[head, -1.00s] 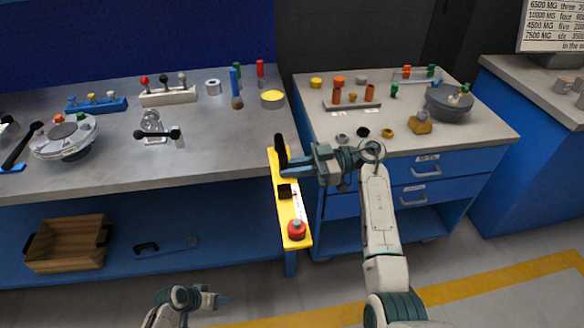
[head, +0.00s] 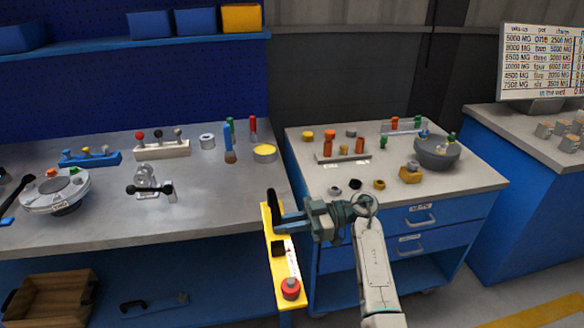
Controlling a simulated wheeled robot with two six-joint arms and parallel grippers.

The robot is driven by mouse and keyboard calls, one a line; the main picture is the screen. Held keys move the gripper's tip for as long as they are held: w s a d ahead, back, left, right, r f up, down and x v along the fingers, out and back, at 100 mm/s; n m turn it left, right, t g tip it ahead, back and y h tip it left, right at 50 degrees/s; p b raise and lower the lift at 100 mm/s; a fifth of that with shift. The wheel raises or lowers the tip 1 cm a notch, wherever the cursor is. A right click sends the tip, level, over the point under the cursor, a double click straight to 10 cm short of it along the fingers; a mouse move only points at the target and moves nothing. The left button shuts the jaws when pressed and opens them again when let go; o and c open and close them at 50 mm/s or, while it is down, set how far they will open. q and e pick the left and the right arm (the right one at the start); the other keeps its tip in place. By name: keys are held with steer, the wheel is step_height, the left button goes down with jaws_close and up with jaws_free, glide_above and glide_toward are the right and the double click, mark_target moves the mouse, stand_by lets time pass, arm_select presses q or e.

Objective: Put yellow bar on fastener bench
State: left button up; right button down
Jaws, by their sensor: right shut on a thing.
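The yellow bar (head: 286,270) has a black upright handle, a black block, a white label and a red knob at its near end. My right gripper (head: 281,220) is shut on the bar near its black handle. It holds the bar in front of the gap between the two benches, with the bar's long side pointing toward me. The right-hand bench (head: 460,185), with blue drawers, carries orange, green and black fasteners and a grey bowl. The left-hand bench (head: 110,232) is a long grey worktop. I cannot tell from a label which one is the fastener bench. My left gripper is out of view.
The left bench holds a flanged round shell (head: 56,190), a clamp (head: 150,184), a white knob block (head: 162,150) and a yellow-topped tin (head: 265,153). Its front right area is clear. A wooden crate (head: 50,300) sits on the shelf below.

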steer(key=s+d+f+m+t+h, duration=0.15)
steer(key=d+m+t, duration=0.35)
steer(key=d, duration=0.5)
steer(key=s+d+f+m+t, duration=0.3)
steer(key=d+t, duration=0.3)
steer(key=d, duration=0.4)
steer(key=s+d+r+m+t+h, duration=0.4)
steer(key=s+m+t+h, duration=0.2)
steer(key=m+t+h, duration=0.1)
steer(key=shift+s+t, duration=0.15)
steer(key=shift+t, duration=0.65)
steer(key=shift+d, duration=0.1)
